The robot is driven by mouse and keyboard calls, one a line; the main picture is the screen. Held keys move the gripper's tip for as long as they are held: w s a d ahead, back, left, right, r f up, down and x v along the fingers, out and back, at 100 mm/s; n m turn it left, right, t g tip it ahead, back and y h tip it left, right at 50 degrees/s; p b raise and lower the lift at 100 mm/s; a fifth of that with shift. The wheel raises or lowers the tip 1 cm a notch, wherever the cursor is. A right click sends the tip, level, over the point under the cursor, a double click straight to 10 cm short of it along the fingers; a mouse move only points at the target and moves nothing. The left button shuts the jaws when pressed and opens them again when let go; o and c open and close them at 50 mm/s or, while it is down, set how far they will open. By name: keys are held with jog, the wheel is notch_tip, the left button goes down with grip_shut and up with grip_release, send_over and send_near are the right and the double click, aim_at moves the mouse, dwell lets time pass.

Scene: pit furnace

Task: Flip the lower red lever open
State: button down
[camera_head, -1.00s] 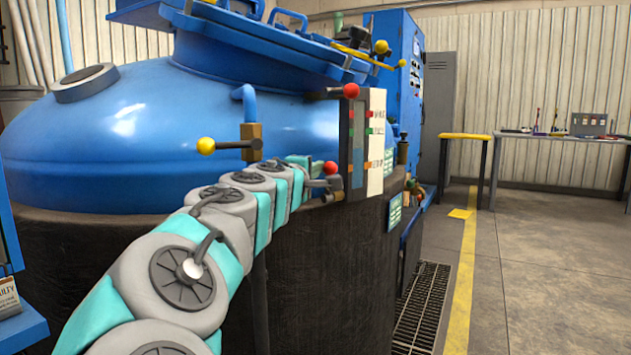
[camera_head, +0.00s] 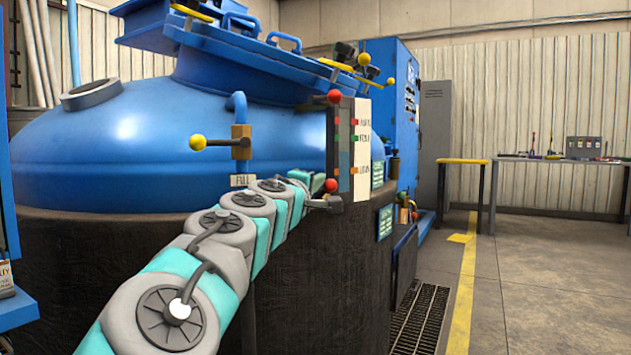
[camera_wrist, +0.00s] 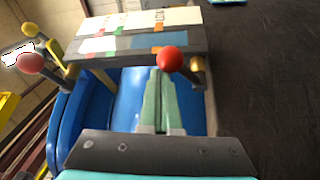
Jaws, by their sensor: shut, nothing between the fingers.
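The lower red lever ends in a round red knob (camera_head: 330,185) at the foot of the gauge panel on the blue furnace. In the wrist view its red knob (camera_wrist: 172,59) stands in front of the panel, close to my fingertips. My gripper (camera_wrist: 161,74) is shut and empty, its greenish fingers pointing toward the panel just left of and partly below the knob. Whether they touch the lever I cannot tell. In the head view the fingers are not clearly made out at the end of my arm.
An upper red knob (camera_head: 334,96) sits at the panel top (camera_head: 361,145). A yellow-knobbed valve (camera_head: 198,142) stands left of the panel, above my arm. The dark furnace wall (camera_wrist: 265,85) fills the right of the wrist view. Floor to the right is open.

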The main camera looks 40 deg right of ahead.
aim_at(323, 195)
jog(key=shift+s+f+b, duration=0.25)
jog(key=shift+s+f, duration=0.2)
jog(key=shift+f, duration=0.25)
jog(key=shift+s+f+b, duration=0.2)
jog(key=shift+s+f, duration=0.25)
jog(key=shift+f, duration=0.2)
jog(key=shift+s+d+f, duration=0.1)
jog(key=shift+s+f, duration=0.15)
jog(key=shift+f, duration=0.35)
